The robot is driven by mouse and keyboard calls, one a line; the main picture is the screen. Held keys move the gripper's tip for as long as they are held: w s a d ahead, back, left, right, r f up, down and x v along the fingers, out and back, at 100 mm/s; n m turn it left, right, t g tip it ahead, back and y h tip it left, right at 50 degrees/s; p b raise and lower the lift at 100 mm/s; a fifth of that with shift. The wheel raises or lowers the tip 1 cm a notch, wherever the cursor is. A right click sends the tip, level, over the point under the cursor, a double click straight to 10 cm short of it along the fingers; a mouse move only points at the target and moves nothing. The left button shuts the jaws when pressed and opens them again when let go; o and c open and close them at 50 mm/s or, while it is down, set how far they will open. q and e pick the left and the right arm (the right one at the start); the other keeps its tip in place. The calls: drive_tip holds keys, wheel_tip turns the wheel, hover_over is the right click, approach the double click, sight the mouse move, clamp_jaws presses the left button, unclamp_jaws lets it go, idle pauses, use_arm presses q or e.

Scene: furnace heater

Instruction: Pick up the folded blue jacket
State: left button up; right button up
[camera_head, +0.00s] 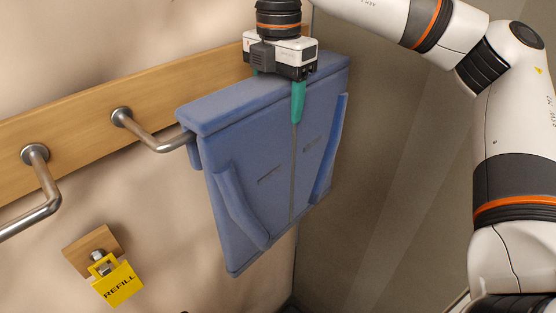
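The folded blue jacket (270,165) hangs below a wall rail, draped at the end of a metal peg (160,143) that runs into its left upper side. My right gripper (277,88) is over the jacket's top edge, pointing down. One teal finger lies in front of the jacket and the other shows just behind its top. The fingers straddle the folded top; whether they press on it is not clear. The lower part of the rear finger is hidden by the jacket. My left gripper is not in view.
A wooden rail (75,130) runs along the wall, with another metal peg (40,175) at the left. A yellow REFILL tag (118,283) hangs below on a small wooden block (88,245). A grey-brown wall stands to the right, behind my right arm.

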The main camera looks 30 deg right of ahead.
drive_tip(key=c, duration=0.9)
clamp_jaws()
drive_tip(key=shift+d+r, duration=0.1)
